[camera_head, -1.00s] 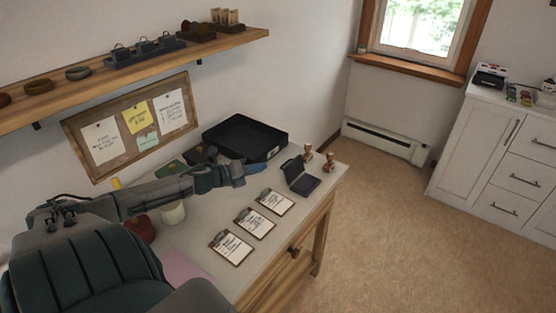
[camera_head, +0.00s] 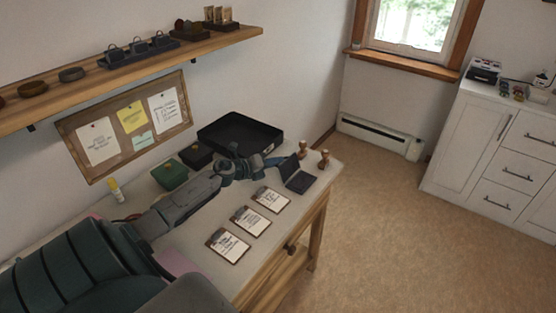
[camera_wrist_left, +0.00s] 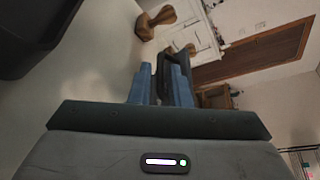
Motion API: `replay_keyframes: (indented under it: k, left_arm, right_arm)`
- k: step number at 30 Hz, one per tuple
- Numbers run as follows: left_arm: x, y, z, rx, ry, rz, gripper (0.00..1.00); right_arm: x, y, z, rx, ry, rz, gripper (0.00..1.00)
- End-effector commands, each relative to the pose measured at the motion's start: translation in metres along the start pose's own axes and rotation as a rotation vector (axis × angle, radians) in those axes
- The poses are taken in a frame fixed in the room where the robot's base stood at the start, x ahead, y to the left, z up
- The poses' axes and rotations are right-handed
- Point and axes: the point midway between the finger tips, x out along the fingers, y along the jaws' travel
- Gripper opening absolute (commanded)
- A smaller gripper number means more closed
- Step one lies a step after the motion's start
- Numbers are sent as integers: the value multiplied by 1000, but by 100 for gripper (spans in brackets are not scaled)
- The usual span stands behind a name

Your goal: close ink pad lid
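The ink pad (camera_head: 301,184) lies on the desk near its far right end, with its dark lid (camera_head: 290,167) raised. My left gripper (camera_head: 281,160) is beside the raised lid, on its left. In the left wrist view, the blue fingers of my left gripper (camera_wrist_left: 161,88) stand apart, with a dark edge (camera_wrist_left: 161,62) of the ink pad at and just beyond the fingertips. I cannot tell whether a finger touches the lid. My right gripper is not in view.
Two wooden stamps (camera_head: 324,159) stand just beyond the ink pad. A black tray (camera_head: 240,128) lies behind my left gripper. Several clipboards (camera_head: 250,221) lie along the desk front. A green box (camera_head: 170,174) sits to the left. A shelf (camera_head: 130,68) hangs above.

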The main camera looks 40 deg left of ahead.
Motion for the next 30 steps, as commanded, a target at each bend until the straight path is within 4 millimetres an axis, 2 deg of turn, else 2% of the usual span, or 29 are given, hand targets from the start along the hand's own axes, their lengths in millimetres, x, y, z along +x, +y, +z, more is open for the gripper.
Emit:
replay_keyframes:
  k: [6, 16, 18, 19, 30]
  left_arm:
    - [15, 0, 0, -1, 0, -1, 17]
    - [17, 0, -1, 0, 1, 0, 17]
    - [17, 0, -1, 0, 1, 0, 3]
    - [17, 0, -1, 0, 1, 0, 0]
    - [17, -3, 0, 15, 1, 6, 0]
  right_arm:
    - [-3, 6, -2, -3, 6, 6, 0]
    - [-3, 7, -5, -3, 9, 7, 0]
    - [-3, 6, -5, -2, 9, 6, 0]
    - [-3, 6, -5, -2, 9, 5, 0]
    - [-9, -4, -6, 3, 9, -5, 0]
